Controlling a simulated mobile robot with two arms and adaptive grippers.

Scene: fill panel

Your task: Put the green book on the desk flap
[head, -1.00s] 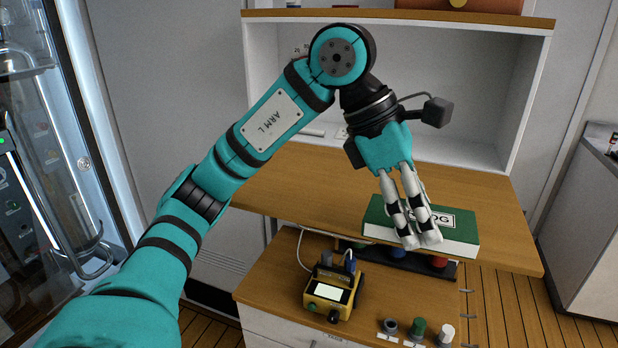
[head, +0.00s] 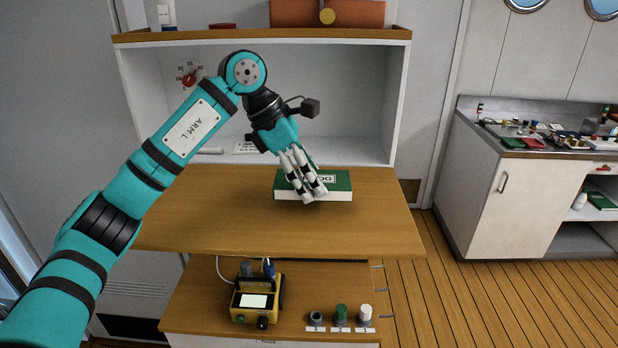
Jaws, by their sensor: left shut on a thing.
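The green book (head: 342,183) has white page edges and a white label with dark letters, partly covered by my fingers. My left gripper (head: 308,193) comes down on it from above and is shut on it. The book looks level, cover up, over the rear middle of the wooden desk flap (head: 220,215). I cannot tell whether its underside touches the flap. My right gripper is not in view.
A white shelf unit (head: 405,100) rises behind the flap. Below the flap, a lower wooden top holds a yellow device (head: 257,300) and several knobs (head: 341,314). A cluttered counter (head: 520,152) stands at the right. The flap's front and sides are clear.

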